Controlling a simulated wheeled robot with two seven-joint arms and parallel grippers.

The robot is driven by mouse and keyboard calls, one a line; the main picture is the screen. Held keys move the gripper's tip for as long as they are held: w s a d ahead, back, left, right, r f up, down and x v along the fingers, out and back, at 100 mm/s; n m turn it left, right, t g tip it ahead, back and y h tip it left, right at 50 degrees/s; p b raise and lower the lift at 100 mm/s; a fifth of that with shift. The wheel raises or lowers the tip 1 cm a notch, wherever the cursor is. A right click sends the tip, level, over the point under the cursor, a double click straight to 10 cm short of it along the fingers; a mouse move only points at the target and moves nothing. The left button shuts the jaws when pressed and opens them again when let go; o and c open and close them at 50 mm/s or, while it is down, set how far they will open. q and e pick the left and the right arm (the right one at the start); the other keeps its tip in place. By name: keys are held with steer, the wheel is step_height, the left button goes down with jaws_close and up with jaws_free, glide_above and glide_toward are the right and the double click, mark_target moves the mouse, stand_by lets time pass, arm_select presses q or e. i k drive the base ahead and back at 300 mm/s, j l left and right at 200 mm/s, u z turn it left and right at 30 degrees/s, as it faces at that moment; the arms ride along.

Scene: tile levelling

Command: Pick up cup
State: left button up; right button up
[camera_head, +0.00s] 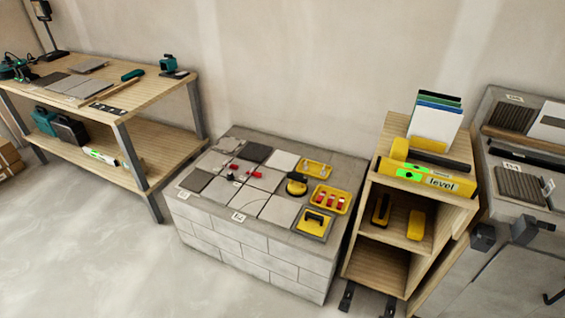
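A round yellow and black piece that looks like a suction cup (297,184) stands on the tiles of the low block-built stand (250,245) in the middle. It sits near the right part of the tile field, just left of the yellow trays.
A wooden shelf (375,262) bearing a yellow level (425,177) stands right. A wooden bench (150,92) stands left.

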mark_target(297, 187)
steer(key=i+j+z, duration=0.1)
steer(key=i+j, duration=0.3)
steer(key=i+j+z, duration=0.1)
steer(key=i+j, duration=0.25)
steer(key=j, duration=0.3)
